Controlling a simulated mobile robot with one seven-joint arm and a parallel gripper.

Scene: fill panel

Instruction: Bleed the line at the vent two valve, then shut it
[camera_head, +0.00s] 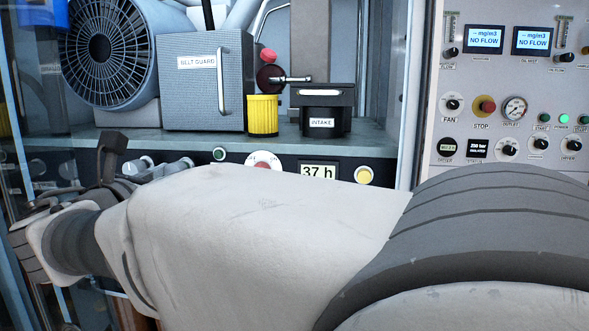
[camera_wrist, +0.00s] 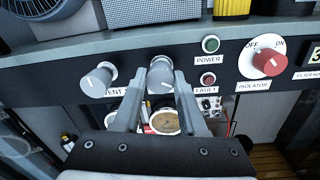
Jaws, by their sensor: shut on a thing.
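Two grey valve knobs with pointer marks stick out from the dark panel strip in the wrist view. The left knob (camera_wrist: 97,80) stands free, with a label partly reading "ENT" beside it. The right knob (camera_wrist: 160,78) is between the fingertips of my gripper (camera_wrist: 158,85), which is shut on it. I take it for the vent two valve; its own label is hidden by the fingers. Its pointer mark points roughly up and right. In the head view my arm covers most of the strip's left part, and my fingers are not clear there.
Right of the knobs are a green POWER button (camera_wrist: 211,44), a red FAULT button (camera_wrist: 208,79) and the red ISOLATOR switch (camera_wrist: 269,62). A round pale vessel with brown contents (camera_wrist: 165,122) shows below the strip. The belt guard (camera_head: 203,90) stands on the shelf above.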

